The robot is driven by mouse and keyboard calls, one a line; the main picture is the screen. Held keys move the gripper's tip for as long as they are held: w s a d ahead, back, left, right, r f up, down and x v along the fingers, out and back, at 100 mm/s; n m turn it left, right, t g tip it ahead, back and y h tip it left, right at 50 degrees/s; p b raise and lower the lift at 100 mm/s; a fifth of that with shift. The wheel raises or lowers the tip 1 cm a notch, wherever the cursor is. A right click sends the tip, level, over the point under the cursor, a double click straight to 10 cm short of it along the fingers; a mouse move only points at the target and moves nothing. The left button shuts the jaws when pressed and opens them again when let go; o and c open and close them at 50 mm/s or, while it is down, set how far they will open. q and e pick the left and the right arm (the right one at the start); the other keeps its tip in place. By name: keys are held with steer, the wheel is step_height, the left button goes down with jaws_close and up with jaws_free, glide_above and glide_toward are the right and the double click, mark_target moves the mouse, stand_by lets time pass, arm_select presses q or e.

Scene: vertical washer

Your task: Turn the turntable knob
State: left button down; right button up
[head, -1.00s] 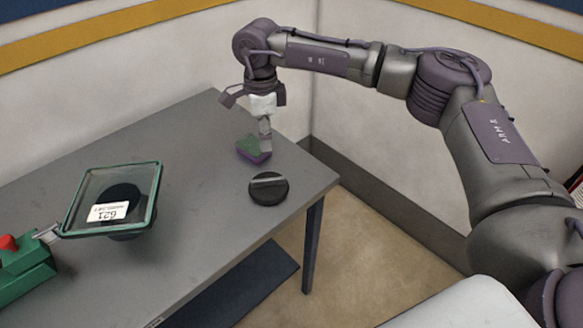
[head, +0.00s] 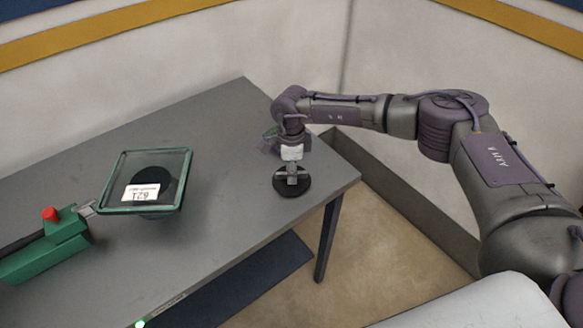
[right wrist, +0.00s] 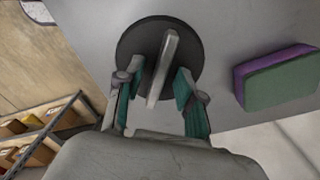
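The turntable knob, a black round disc (head: 303,188) with a light grey raised bar across it, sits near the front right end of the grey table. It also shows in the right wrist view (right wrist: 163,66), with the bar upright in the picture. My right gripper (head: 292,178) points down over the knob. In the right wrist view the gripper (right wrist: 160,80) is open, with one green-padded finger on each side of the bar and gaps between pads and bar. My left gripper is not in view.
A green and purple sponge (right wrist: 280,80) lies beside the knob. On the table's left stands a square glass tray (head: 150,165) with a label, over a dark round part. A green device (head: 45,245) with a red button is left of it. Shelves (right wrist: 40,135) show below.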

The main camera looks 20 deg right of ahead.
jaws_close()
